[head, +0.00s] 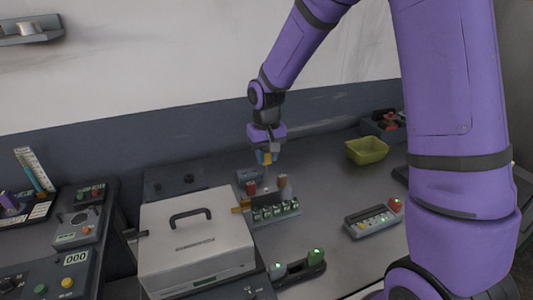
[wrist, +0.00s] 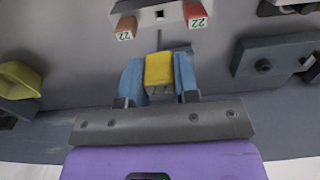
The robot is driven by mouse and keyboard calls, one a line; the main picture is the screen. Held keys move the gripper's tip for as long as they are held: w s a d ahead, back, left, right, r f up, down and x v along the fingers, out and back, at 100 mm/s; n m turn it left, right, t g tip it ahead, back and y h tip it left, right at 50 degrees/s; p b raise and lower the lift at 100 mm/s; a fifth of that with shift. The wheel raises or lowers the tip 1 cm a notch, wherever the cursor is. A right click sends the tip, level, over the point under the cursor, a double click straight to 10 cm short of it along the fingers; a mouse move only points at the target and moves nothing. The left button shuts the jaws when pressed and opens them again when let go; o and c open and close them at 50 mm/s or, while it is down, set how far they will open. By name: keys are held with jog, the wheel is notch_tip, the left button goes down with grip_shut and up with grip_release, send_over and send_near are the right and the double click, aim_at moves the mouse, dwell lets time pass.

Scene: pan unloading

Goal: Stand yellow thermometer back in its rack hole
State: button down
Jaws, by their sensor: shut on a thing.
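My gripper (head: 265,158) hangs above the back of the bench. Its blue fingers in the wrist view (wrist: 159,80) are shut on the yellow thermometer's block-shaped head (wrist: 158,70). A small bit of yellow (head: 266,160) shows between the fingers in the head view. The stem is mostly hidden from the wrist view. The likely rack (head: 275,213) is below, with a dark square hole (wrist: 159,14) between two blocks marked 22, one brown (wrist: 125,28) and one red (wrist: 195,14). The thermometer appears apart from the hole; its exact alignment cannot be told.
A pale lidded box (head: 170,240) with a dark handle stands left of the rack. A yellow-green bin (head: 366,150) is at the back right. A control box with a red button (head: 373,219) sits to the right. Bare bench lies between rack and bin.

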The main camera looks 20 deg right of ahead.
aim_at(267, 163)
jog(key=shift+f, duration=1.95)
jog(key=shift+f, duration=3.05)
dwell(1.4)
jog(key=c, duration=0.8)
grip_release()
jog(key=shift+r, duration=0.1)
notch_tip(267, 163, up, 11)
jog(key=shift+f, duration=0.15)
